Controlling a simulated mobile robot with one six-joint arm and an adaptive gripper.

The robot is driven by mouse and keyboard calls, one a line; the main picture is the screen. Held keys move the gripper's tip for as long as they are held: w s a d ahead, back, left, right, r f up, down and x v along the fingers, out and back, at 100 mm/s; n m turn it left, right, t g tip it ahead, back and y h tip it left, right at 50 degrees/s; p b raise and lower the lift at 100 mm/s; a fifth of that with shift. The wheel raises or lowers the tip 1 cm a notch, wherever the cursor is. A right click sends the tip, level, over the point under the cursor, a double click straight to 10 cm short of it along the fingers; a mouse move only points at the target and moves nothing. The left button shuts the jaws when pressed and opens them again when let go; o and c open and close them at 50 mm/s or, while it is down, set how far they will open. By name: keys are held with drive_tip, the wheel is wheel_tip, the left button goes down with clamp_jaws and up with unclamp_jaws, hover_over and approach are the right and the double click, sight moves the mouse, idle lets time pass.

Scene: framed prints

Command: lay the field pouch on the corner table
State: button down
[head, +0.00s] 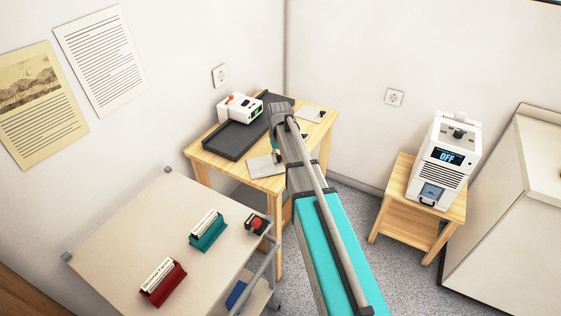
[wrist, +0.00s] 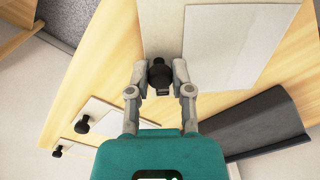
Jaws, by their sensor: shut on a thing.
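The corner table (head: 208,160) is light wood and stands where the walls meet; its top also shows in the wrist view (wrist: 95,75). My gripper (wrist: 160,78) is shut on the black knob of a flat, pale piece (wrist: 163,25), which I take as the field pouch. A lighter grey panel (wrist: 232,42) covers its right part. In the head view the flat piece (head: 262,167) is at the table's front, partly hidden by my arm. I cannot tell whether it touches the tabletop. My gripper's fingers are mostly hidden there.
A dark tray (head: 232,140) and a white device (head: 240,107) occupy the table's left and back. Another pale flat piece with a black knob (head: 311,114) lies at the back right. A cart (head: 150,220) stands in front left, a small table with a white machine (head: 443,160) at right.

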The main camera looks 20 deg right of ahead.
drive_tip(key=shift+f, duration=0.15)
drive_tip(key=c, duration=0.5)
unclamp_jaws()
drive_tip(key=shift+r, duration=0.2)
wheel_tip(320, 180, up, 12)
drive_tip(key=p, duration=1.2)
drive_tip(key=shift+f, duration=0.15)
drive_tip(key=shift+s, duration=0.1)
idle(0.4)
drive_tip(key=s+a, duration=0.1)
drive_tip(key=s, duration=0.6)
drive_tip(key=s+a, duration=0.2)
drive_tip(key=s, duration=0.5)
drive_tip(key=s+a, duration=0.1)
drive_tip(key=s, duration=0.7)
drive_tip(key=shift+a, duration=0.4)
